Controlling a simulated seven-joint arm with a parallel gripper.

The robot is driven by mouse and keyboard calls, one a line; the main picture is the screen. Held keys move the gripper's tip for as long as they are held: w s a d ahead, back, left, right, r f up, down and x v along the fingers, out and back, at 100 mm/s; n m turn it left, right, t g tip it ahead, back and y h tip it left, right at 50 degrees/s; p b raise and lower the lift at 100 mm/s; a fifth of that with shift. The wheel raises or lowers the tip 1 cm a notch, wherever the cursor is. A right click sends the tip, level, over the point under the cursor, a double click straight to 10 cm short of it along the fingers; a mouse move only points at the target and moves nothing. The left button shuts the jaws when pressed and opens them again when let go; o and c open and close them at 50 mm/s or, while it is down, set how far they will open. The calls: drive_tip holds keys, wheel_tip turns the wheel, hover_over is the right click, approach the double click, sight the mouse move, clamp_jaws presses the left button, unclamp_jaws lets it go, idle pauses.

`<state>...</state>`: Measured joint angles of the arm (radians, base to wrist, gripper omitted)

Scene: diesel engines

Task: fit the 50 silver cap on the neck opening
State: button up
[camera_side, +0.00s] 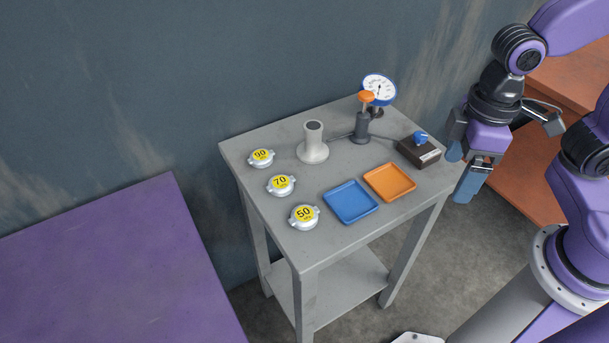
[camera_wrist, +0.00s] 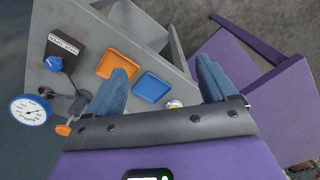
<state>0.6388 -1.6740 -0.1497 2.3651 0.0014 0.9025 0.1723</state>
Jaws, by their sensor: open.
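The 50 silver cap (camera_side: 304,215) lies on the grey table's near left part, with a yellow label and two side tabs. In the wrist view a small piece of a silver cap (camera_wrist: 174,104) shows beside the blue tray; I cannot read its label. The neck (camera_side: 313,143) is a pale grey flared post with a dark top, standing uncapped near the table's back. In the wrist view I cannot make it out. My gripper (camera_side: 464,172) is open and empty, off the table's right edge, far from the cap. Its blue fingers frame the wrist view (camera_wrist: 163,90).
The 70 cap (camera_side: 281,185) and 90 cap (camera_side: 262,158) lie behind the 50 cap. A blue tray (camera_side: 351,201) and orange tray (camera_side: 389,182) lie right of it. A hand pump (camera_side: 362,125), gauge (camera_side: 379,89) and dark box with blue knob (camera_side: 419,151) stand at back right.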

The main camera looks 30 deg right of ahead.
drive_tip(key=w+a+f+m, duration=0.1)
drive_tip(key=w+a+m, duration=0.4)
drive_tip(key=w+a, duration=0.45)
drive_tip(key=m, duration=0.5)
approach(304, 214)
drive_tip(key=shift+f, duration=4.2)
drive_tip(key=c, duration=1.3)
drive_tip(key=shift+r, duration=2.5)
